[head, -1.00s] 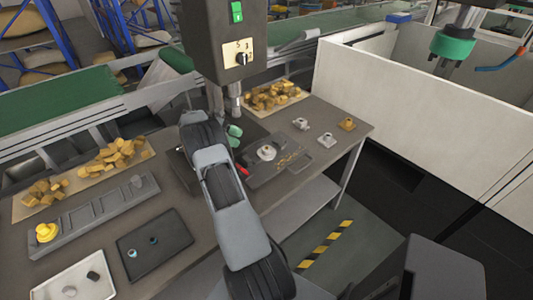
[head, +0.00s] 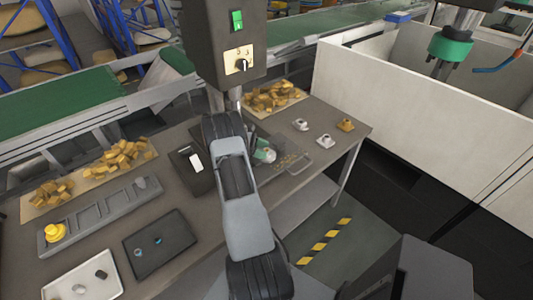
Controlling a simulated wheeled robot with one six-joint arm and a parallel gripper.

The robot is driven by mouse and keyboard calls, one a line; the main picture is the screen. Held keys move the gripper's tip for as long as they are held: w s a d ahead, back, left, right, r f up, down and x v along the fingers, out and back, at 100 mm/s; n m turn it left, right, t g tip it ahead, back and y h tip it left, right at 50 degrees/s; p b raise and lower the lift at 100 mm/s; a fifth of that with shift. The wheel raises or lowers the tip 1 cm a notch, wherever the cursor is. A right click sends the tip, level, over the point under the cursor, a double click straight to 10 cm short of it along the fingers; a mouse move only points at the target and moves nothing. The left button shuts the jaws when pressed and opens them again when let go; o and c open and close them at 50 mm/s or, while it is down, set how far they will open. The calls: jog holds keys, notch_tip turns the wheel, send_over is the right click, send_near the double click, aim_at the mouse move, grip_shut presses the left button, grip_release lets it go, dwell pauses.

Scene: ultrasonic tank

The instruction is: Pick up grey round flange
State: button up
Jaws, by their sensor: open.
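A grey round flange (head: 271,156) sits on the dark plate (head: 298,170) with a handle, at the middle of the table. My gripper (head: 263,151), with green parts at its end, is over the flange and hides much of it. My gripper is open; whether its fingers touch the flange cannot be told. Two more small grey flanged parts stand to the right on the bare table, one farther back (head: 301,125) and one nearer (head: 325,140). My arm hides the left part of the plate.
A brass-coloured part (head: 346,125) stands at the table's right end. A machine head (head: 222,45) hangs close behind my arm. Brass pieces (head: 272,97) lie at the back. A slotted rack (head: 100,210), a black tray (head: 158,260) and a white tray (head: 85,285) are left.

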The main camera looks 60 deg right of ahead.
jog(key=shift+s, duration=0.15)
jog(key=c, duration=0.8)
jog(key=shift+d, duration=0.1)
